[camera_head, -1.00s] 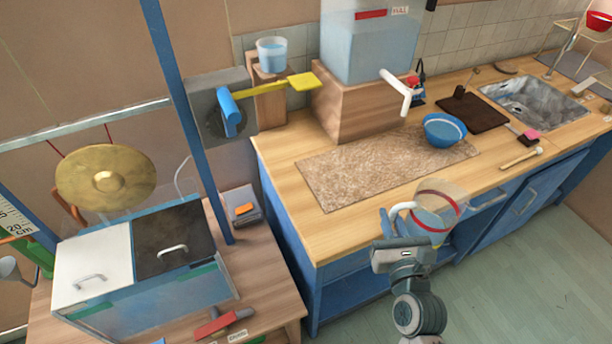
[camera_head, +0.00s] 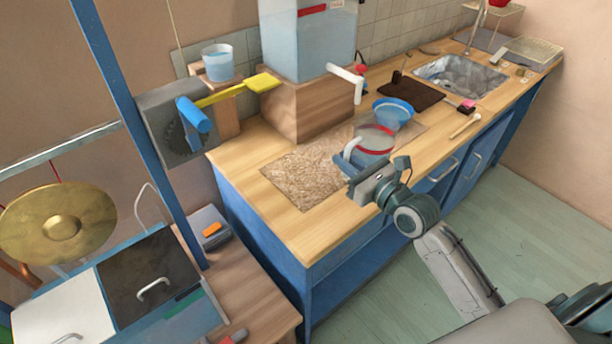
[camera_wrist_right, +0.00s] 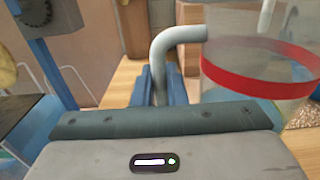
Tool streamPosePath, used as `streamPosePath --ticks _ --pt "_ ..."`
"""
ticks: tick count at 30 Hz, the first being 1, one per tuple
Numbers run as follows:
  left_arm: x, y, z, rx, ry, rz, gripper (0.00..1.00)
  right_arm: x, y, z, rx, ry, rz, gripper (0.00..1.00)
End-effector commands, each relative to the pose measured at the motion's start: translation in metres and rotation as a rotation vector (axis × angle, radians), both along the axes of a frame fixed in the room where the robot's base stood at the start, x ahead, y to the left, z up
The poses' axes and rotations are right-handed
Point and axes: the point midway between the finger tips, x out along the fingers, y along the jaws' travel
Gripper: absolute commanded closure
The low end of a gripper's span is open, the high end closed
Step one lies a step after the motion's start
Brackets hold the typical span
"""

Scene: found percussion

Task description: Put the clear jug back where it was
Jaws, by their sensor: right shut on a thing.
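The clear jug (camera_head: 374,142) has a red band, a white handle and bluish contents that look like water. My right gripper (camera_head: 352,170) is shut on the jug's handle from the front left. The right wrist view shows the white handle (camera_wrist_right: 172,45) between the fingers and the red-banded jug (camera_wrist_right: 262,75) to the right. My left gripper is not in view.
A blue bowl (camera_head: 393,112) stands just behind the jug. A large water tank (camera_head: 312,40) with a white spout (camera_head: 346,78) sits on a wooden block (camera_head: 305,108) behind the mat. A brown board (camera_head: 411,92) and sink (camera_head: 460,76) lie farther right. The counter's front left is clear.

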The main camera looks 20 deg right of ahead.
Motion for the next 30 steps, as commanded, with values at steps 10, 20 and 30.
streamPosePath --ticks 10,20,30 --pt "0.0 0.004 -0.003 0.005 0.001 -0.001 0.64 0.024 0.028 0.0 0.006 -0.003 0.001 1.0" --pt "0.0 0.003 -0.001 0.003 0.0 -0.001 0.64 0.058 0.073 -0.005 0.007 -0.001 0.002 1.0" --pt "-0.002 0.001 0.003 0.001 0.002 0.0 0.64 0.09 0.115 -0.011 0.001 -0.001 0.002 1.0"
